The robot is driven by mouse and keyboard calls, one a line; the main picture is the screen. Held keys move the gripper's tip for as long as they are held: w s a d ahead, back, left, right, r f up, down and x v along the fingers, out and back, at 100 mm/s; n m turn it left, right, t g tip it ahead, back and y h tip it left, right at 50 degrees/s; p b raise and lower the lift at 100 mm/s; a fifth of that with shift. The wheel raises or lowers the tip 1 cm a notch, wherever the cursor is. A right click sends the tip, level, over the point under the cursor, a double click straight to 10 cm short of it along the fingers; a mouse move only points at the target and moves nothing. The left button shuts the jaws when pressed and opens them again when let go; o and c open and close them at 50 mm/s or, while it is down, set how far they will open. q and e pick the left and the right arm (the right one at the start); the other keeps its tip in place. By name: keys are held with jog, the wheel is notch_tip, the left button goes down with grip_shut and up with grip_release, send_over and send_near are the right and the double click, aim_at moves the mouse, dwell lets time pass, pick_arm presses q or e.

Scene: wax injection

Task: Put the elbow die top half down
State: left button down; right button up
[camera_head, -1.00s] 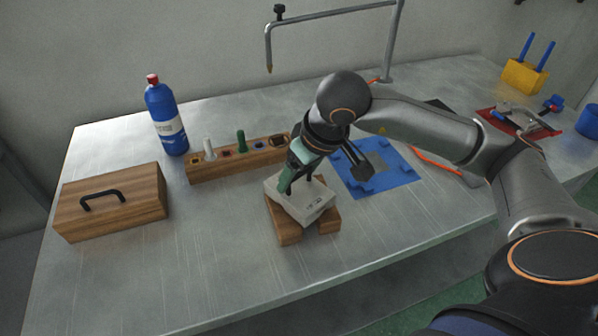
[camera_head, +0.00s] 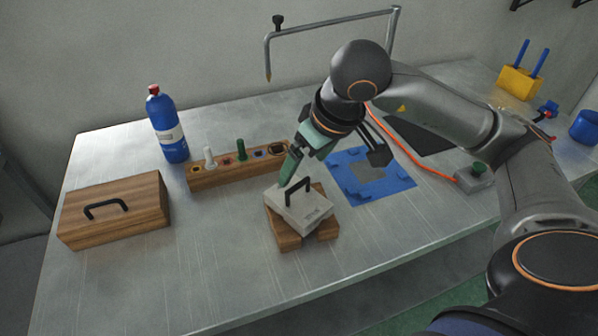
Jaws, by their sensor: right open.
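The elbow die top half, a pale grey block (camera_head: 312,213) with a black handle, rests on a wooden stand (camera_head: 289,237). It sits turned at an angle to the stand. My right gripper (camera_head: 290,168) is open, above and just behind the block, and apart from its handle (camera_head: 303,189). The green finger pads show near the block's back left corner; whether they touch it, I cannot tell. My left gripper is not in view.
A wooden rack (camera_head: 228,174) with several pegs and a blue bottle (camera_head: 168,125) stand behind. A wooden box (camera_head: 112,211) is at left. A blue mat (camera_head: 372,193) lies to the right, with a switch box (camera_head: 474,178) beyond. The table front left is clear.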

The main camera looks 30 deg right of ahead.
jog(key=v, duration=0.6)
jog(key=shift+r, duration=0.1)
